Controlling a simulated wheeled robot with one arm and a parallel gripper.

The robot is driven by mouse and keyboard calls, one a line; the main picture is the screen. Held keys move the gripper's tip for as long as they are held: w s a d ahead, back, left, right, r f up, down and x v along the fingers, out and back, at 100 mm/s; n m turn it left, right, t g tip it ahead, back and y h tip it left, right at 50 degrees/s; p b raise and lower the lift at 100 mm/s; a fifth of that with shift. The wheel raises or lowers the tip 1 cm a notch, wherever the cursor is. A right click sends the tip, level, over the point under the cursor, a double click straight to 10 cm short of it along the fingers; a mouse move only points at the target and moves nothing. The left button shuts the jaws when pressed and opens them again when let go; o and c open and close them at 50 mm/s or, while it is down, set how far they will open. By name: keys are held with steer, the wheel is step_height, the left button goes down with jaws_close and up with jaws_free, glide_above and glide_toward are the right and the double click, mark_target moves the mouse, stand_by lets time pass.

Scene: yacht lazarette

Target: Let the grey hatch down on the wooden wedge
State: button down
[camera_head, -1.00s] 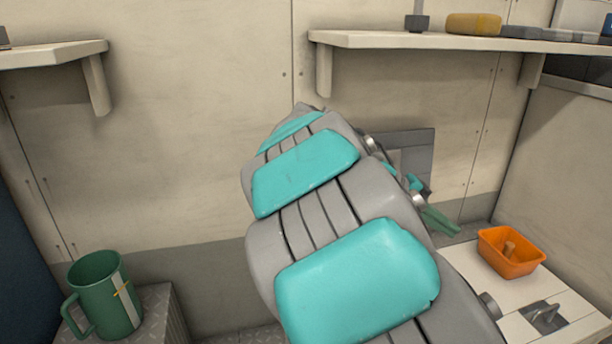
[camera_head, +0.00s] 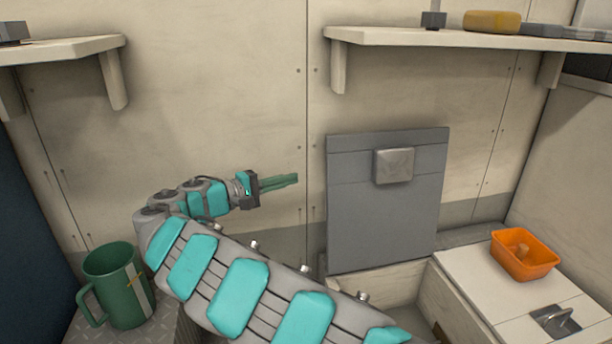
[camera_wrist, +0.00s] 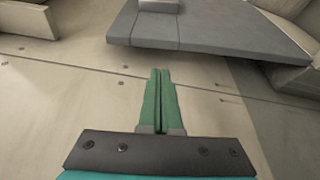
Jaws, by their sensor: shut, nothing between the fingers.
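The grey hatch (camera_head: 372,225) stands raised, nearly upright, in front of the back wall, with a square pale metal plate (camera_head: 394,166) near its top. Its lower edge is at an open locker. My gripper (camera_head: 297,180) has green fingers, is shut and empty, and points right just left of the hatch, apart from it. In the wrist view the shut fingers (camera_wrist: 160,72) point toward the hatch (camera_wrist: 215,28). A small brown piece (camera_head: 438,332) shows at the locker's lower right, mostly hidden by my arm; I cannot tell if it is the wooden wedge.
An orange tub (camera_head: 525,268) holding a small wooden piece (camera_head: 522,248) stands on the white lid (camera_head: 480,285) at right, near a metal latch (camera_head: 553,318). A green mug (camera_head: 118,285) stands at left. A shelf (camera_head: 450,40) juts out above the hatch.

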steer(key=b+x, duration=0.1)
steer(key=x, duration=0.8)
steer(key=shift+w+d, duration=0.2)
steer(key=shift+d, duration=0.15)
steer(key=shift+s, duration=0.1)
